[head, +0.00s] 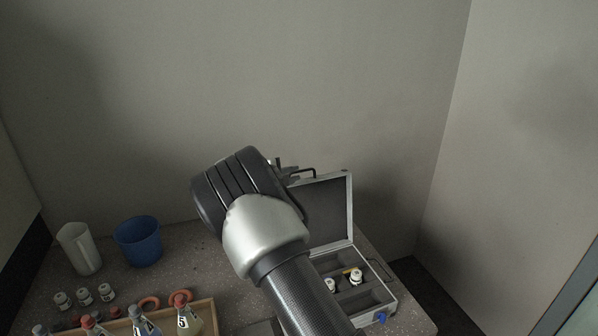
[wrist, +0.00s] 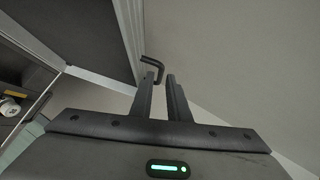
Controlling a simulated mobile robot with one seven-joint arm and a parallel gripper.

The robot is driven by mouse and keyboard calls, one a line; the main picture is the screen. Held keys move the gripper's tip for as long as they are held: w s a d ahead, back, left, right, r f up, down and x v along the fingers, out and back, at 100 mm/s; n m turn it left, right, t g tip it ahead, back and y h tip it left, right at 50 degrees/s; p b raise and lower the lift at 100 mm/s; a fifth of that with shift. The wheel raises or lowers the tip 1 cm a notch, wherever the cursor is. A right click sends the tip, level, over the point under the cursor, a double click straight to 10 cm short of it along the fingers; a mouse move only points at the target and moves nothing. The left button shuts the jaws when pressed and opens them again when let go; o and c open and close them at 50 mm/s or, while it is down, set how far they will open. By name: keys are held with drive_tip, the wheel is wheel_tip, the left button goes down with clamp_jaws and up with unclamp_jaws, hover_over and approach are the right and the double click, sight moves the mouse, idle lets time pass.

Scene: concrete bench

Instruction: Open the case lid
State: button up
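The case (head: 384,296) stands on the right part of the bench with its lid (head: 330,205) raised, about upright, showing the dark lining. The lid (wrist: 70,30) also fills the upper left of the wrist view. Its dark bent handle (head: 304,171) sticks out at the lid's top edge. My gripper (head: 286,170) is up beside the handle, partly hidden behind my wrist. In the wrist view my gripper (wrist: 161,76) has a gap between its fingers, and the handle (wrist: 153,64) is right at the fingertips. I cannot tell whether they touch; the fingers are not closed on it.
Inside the case are small white jars (head: 355,277). A wooden tray (head: 206,306) with several bottles stands at the front. A blue cup (head: 138,241), a white pitcher (head: 79,249) and small jars (head: 84,297) are at the left. Walls close the back and right.

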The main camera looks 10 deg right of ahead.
sight(298, 172)
drive_tip(key=x, duration=0.5)
drive_tip(key=shift+a, duration=0.1)
clamp_jaws()
drive_tip(key=shift+r, duration=0.1)
idle(1.2)
